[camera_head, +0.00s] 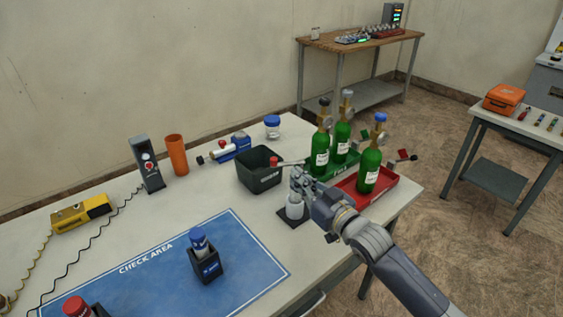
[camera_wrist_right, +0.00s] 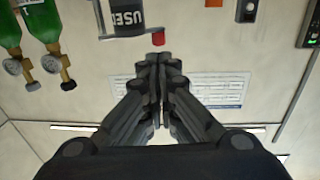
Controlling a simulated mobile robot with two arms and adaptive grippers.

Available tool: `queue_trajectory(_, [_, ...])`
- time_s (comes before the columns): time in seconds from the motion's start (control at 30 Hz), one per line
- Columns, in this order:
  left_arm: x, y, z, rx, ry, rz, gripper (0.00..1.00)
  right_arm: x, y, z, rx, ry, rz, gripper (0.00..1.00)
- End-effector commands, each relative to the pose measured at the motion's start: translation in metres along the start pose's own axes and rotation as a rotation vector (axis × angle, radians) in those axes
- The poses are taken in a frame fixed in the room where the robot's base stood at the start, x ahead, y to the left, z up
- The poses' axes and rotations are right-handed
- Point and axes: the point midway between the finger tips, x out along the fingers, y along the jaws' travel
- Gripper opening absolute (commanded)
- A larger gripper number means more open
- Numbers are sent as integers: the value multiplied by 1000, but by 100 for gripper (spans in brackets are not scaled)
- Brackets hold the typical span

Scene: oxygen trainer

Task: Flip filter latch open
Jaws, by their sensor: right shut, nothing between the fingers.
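A white cylindrical unit (camera_head: 294,208), which looks like the filter housing, stands on a dark square base at the table's front right, partly hidden by my right gripper. A thin grey lever with a red end (camera_head: 273,161) shows just above and left of the gripper, against the black bin. The red end also shows in the wrist view (camera_wrist_right: 158,39), just beyond the fingertips. I cannot tell how the lever joins the housing. My right gripper (camera_head: 297,174) is shut and empty; its fingers meet in the wrist view (camera_wrist_right: 158,58), apart from the red end. My left gripper is out of view.
The black bin marked "USED" (camera_wrist_right: 128,20) stands behind the gripper. Green cylinders (camera_head: 369,172) stand in a green tray and a red tray (camera_head: 382,196) close on the right. A blue check-area mat (camera_head: 150,285) lies front left, holding a blue-capped bottle in a black holder (camera_head: 206,265).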

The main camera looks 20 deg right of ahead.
Motion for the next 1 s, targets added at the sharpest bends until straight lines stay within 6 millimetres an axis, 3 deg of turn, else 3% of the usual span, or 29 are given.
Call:
queue_trajectory(0.2, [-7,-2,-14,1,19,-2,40,41,0,-2,-1,2,0,0])
queue_trajectory(0.43, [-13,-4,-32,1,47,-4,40,70,0,-1,-1,-1,0,0])
queue_trajectory(0.63, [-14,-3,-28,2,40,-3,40,80,0,0,0,0,-1,0])
queue_trajectory(1.0, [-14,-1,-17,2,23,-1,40,81,0,0,-1,-1,0,0])
